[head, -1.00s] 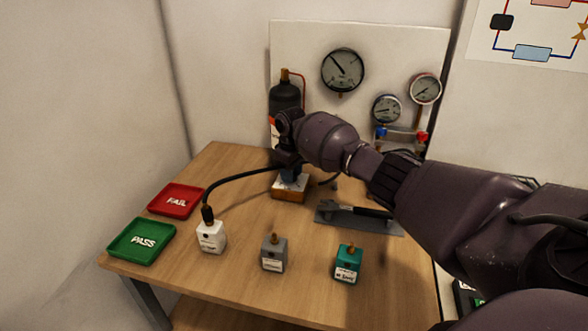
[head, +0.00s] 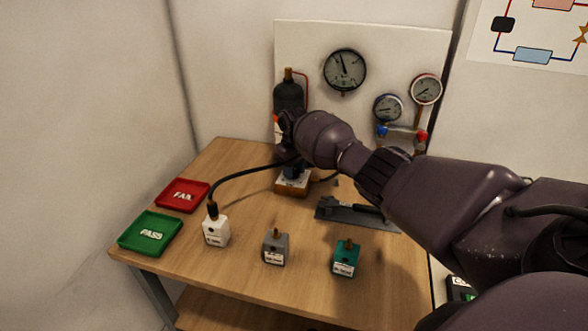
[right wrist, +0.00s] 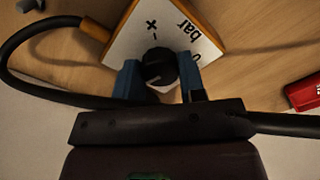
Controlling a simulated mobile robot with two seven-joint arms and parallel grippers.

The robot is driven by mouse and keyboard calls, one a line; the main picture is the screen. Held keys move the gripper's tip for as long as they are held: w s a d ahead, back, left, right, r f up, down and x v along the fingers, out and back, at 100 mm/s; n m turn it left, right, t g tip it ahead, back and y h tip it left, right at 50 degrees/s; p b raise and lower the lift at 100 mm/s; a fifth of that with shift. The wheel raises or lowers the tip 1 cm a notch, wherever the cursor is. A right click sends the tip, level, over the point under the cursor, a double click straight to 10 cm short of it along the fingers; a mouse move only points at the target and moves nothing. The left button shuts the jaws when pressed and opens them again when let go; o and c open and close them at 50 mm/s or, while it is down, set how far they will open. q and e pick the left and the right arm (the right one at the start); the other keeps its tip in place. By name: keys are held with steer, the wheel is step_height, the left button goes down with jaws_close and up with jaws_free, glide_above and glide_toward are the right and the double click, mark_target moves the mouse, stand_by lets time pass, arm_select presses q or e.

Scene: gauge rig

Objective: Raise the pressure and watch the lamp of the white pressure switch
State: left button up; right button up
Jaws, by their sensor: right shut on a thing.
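The white pressure switch (head: 216,233) stands upright at the table's front left, with a black hose (head: 240,174) joined to its top. No lit lamp can be made out on it; its face is small. My right gripper (right wrist: 160,70) is shut on a black knob (right wrist: 158,64), on a box with a white top (right wrist: 127,42) marked plus, minus and "bar". In the head view the gripper (head: 293,169) is over this box (head: 291,188), and the knob is hidden. The large gauge's needle (head: 345,69) points nearly straight up, slightly left. My left gripper is not in view.
A grey switch (head: 275,249) and a teal switch (head: 345,260) stand to the right. A red FAIL tray (head: 183,195) and green PASS tray (head: 150,233) lie at the left. A dark tank (head: 289,97) and two smaller gauges stand behind; a grey plate (head: 340,213) lies right of the box.

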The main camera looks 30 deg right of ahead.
mark_target(294, 170)
steer(key=o, duration=0.9)
step_height(294, 170, up, 11)
steer(key=shift+f+p, duration=0.1)
steer(key=shift+p, duration=0.9)
